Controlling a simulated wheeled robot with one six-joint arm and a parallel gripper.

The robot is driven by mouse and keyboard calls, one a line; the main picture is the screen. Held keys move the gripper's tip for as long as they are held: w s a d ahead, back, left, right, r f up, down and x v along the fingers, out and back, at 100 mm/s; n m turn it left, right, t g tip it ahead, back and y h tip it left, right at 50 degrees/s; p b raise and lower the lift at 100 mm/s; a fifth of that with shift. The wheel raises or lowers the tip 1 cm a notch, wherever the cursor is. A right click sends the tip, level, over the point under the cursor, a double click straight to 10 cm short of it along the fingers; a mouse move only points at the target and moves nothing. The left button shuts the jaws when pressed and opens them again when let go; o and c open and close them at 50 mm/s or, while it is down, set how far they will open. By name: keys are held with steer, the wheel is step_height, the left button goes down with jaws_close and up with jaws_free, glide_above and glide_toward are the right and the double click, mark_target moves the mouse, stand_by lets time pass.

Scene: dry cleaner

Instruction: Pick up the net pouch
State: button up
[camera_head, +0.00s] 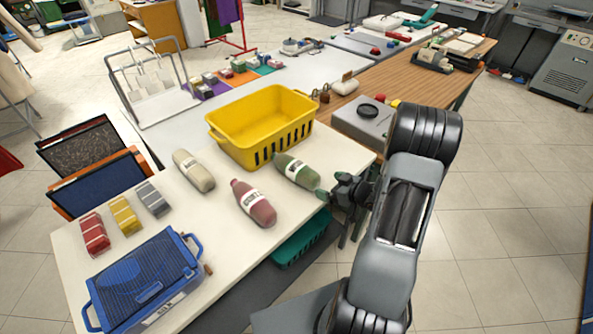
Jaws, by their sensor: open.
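A blue mesh item (140,268), which looks like the net pouch, lies at the near left corner of the white table (205,225). It seems to rest in a blue tray with looped handles (193,243); I cannot clearly tell pouch and tray apart. A white label shows on its near side. My gripper (338,190) is dark, open and empty at the table's right edge, far to the right of the blue item.
A red bottle (253,203) and a cream bottle (193,170) lie between my gripper and the blue item. A yellow basket (262,125) stands behind them. Red (94,233), yellow (125,215) and grey (153,199) folded pieces lie left. A green crate (300,243) sits below the table.

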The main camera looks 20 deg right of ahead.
mark_target(318, 181)
steer(key=shift+p+x, duration=0.7)
steer(key=shift+x, duration=3.1)
steer(key=shift+f, duration=0.1)
steer(key=shift+c, duration=0.3)
steer(key=c, duration=1.2)
